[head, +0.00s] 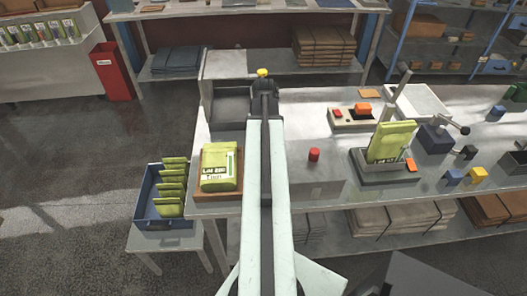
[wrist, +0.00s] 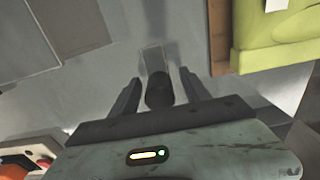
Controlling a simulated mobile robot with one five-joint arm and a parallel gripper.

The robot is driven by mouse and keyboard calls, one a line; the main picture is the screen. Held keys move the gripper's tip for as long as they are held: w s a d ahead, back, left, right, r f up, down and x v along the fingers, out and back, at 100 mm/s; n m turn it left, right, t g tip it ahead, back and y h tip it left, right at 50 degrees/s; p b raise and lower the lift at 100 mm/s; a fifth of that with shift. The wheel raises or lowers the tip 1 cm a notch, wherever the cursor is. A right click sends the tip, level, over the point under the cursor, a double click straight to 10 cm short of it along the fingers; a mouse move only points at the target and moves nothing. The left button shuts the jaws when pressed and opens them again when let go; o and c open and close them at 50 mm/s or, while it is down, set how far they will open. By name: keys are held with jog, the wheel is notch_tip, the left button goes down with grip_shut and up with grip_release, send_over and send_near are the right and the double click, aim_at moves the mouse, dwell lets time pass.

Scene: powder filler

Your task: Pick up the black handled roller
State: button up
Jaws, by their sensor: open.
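In the wrist view my gripper (wrist: 159,77) is open, with one dark finger on each side of a short black handle (wrist: 158,91). A pale grey rectangular part (wrist: 153,57) lies just beyond the handle and looks like the rest of the roller. I cannot tell whether the fingers touch the handle. In the head view I cannot make out the roller behind my gripper and arm.
A green pouch (head: 219,168) lies on a brown wooden board (head: 228,194) to the left of my arm. The grey box (head: 228,104) stands close to my gripper's left. A small red cylinder (head: 314,154) stands to the right. A yellow knob (head: 263,72) shows just above my gripper.

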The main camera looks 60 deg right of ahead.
notch_tip(320, 180, down, 2)
jog(key=shift+f+b, duration=0.1)
jog(key=shift+b, duration=0.25)
jog(key=shift+r, duration=0.2)
jog(key=shift+c, duration=0.3)
grip_shut()
jog(key=shift+r+p, duration=0.1)
jog(key=shift+p, duration=0.2)
notch_tip(320, 180, up, 10)
jog(key=p, duration=1)
